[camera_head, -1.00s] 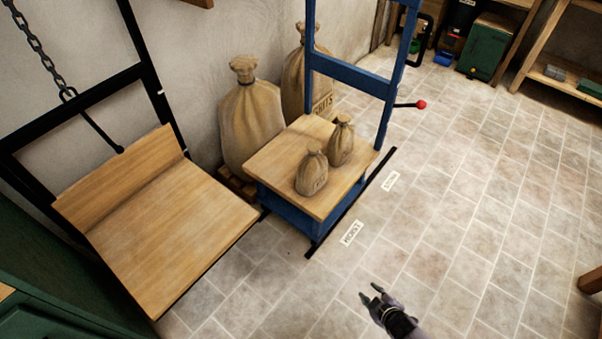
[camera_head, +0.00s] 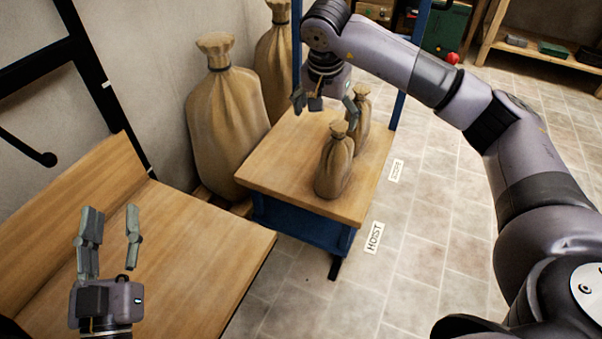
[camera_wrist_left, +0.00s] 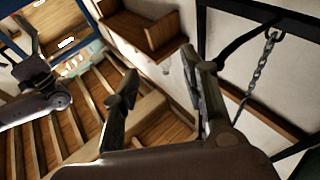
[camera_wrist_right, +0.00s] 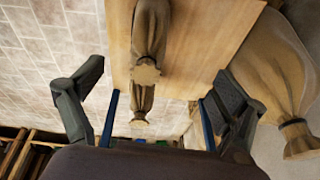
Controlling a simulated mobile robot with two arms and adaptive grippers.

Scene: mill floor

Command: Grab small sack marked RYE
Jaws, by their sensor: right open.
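Two small tan sacks stand upright on the wooden top of the blue hoist platform (camera_head: 270,178): a front small sack (camera_head: 335,168) and a rear small sack (camera_head: 363,118), partly hidden behind it. No readable RYE mark shows on either. My right gripper (camera_head: 325,106) is open and empty, above the platform's far part, just left of and above the sacks. In the right wrist view, both sacks (camera_wrist_right: 150,35) lie between the spread fingers in the picture, beyond the tips. My left gripper (camera_head: 113,222) is open and empty above the wooden chute-like board.
A large sack (camera_head: 226,120) stands left of the platform, against the wall, with another large sack (camera_head: 272,55) behind it. The wooden board (camera_head: 200,245) fills the lower left. A floor label HOIST (camera_head: 374,238) lies right of the platform, where the tiles are clear.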

